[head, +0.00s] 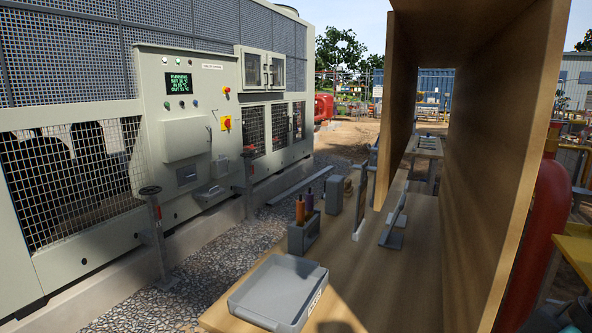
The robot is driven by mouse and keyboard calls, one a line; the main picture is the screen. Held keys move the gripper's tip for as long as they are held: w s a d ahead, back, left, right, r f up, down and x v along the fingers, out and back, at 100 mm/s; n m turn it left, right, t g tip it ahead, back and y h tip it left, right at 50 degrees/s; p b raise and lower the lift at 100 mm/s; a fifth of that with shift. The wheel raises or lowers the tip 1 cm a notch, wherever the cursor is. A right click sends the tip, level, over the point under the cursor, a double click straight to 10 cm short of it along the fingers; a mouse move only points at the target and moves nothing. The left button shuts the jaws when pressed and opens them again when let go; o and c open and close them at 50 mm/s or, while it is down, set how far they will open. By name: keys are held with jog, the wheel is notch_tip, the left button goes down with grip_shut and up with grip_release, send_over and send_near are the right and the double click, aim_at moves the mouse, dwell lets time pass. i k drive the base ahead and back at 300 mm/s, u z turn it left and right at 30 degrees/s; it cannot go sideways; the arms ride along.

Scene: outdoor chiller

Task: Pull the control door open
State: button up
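The control panel (205,105) is a pale grey-green cabinet face on the chiller at the left. It carries a dark screen with green text (180,83), small buttons and red-and-yellow switches (226,123). A plain raised cover (185,140) sits below the screen. A small two-pane cabinet (263,68) is to the right of the panel, and its panes look shut. I cannot tell for sure which part is the control door; no door in the panel stands visibly open. My gripper is not in view.
A wooden bench (405,285) with a grey tray (280,292) and a holder (303,235) of orange and purple-handled tools stands at the right. A tall wooden board (510,150) blocks the right side. Posts (155,230) stand before the chiller. Gravel (225,270) lies between.

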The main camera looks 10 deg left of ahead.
aim_at(185, 138)
jog(key=u, duration=2)
jog(key=i, duration=4.65)
jog(key=z, duration=2.35)
jog(key=i, duration=1.15)
jog(key=z, duration=0.05)
